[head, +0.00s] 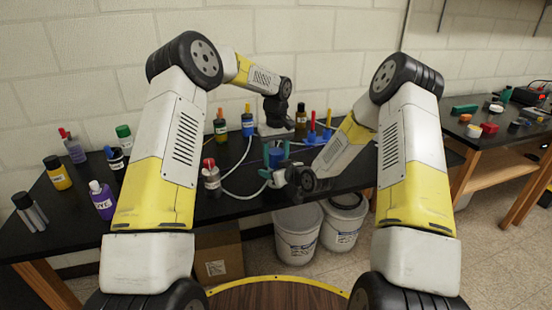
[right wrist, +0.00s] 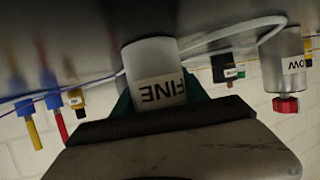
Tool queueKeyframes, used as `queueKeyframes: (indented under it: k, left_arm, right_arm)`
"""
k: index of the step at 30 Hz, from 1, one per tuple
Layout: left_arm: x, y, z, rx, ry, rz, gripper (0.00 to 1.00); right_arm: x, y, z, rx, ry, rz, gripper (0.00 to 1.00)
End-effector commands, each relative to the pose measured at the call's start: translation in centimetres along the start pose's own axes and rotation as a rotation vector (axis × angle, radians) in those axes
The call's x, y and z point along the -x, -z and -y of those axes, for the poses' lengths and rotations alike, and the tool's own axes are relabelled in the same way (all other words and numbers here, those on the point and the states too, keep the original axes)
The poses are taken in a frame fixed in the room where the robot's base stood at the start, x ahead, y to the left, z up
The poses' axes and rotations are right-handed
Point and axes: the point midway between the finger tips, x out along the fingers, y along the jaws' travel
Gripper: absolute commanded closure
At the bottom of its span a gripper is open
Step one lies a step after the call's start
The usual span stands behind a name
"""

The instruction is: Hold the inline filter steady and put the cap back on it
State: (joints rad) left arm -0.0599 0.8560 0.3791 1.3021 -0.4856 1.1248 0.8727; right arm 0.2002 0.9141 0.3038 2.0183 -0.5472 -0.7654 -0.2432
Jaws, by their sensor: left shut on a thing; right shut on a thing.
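A white cylinder labelled FINE, which looks like the inline filter (right wrist: 158,68), sits between the teal fingers of my right gripper (right wrist: 160,98) in the right wrist view. The label is upside down there. In the head view my right gripper (head: 268,174) is at the table's front edge, shut on it, and the filter is mostly hidden. My left gripper (head: 277,147) is just above and behind, shut on a blue piece (head: 276,157) that looks like the cap. I cannot tell whether cap and filter touch.
A grey cylinder with a red top (head: 212,178) stands left of the grippers, with white tubing (head: 240,160) beside it. Several bottles, including a purple one (head: 101,200), stand on the left of the black table. Blue-based red and yellow sticks (head: 312,122) stand to the right.

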Motion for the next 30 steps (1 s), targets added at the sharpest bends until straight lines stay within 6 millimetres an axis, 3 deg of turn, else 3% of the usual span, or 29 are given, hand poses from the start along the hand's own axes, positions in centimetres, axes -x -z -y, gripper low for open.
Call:
queueKeyframes:
  k: [4, 12, 20, 21, 24, 30]
  left_arm:
    - [0.02, 0.01, 0.00, -0.021, 0.000, 0.000, 0.98]
    - [0.02, 0.04, 0.03, -0.283, 0.000, -0.001, 0.98]
    - [0.02, 0.05, 0.03, -0.296, 0.000, -0.001, 0.98]
    - [0.02, 0.05, 0.03, -0.296, 0.000, -0.001, 0.46]
    - [0.02, 0.05, 0.02, -0.296, 0.000, -0.001, 0.28]
    - [0.01, -0.01, -0.07, -0.296, -0.001, -0.001, 0.28]
  right_arm:
    - [0.00, 0.03, -0.01, 0.000, 0.000, -0.001, 1.00]
    - [0.00, 0.02, -0.01, 0.000, 0.000, 0.000, 1.00]
    - [0.01, 0.01, -0.02, 0.000, 0.000, 0.000, 1.00]
    - [0.01, 0.01, -0.02, 0.000, 0.000, 0.000, 1.00]
    - [0.00, 0.01, -0.02, 0.000, 0.000, 0.000, 1.00]
    - [-0.01, 0.02, 0.07, 0.001, 0.001, 0.000, 1.00]
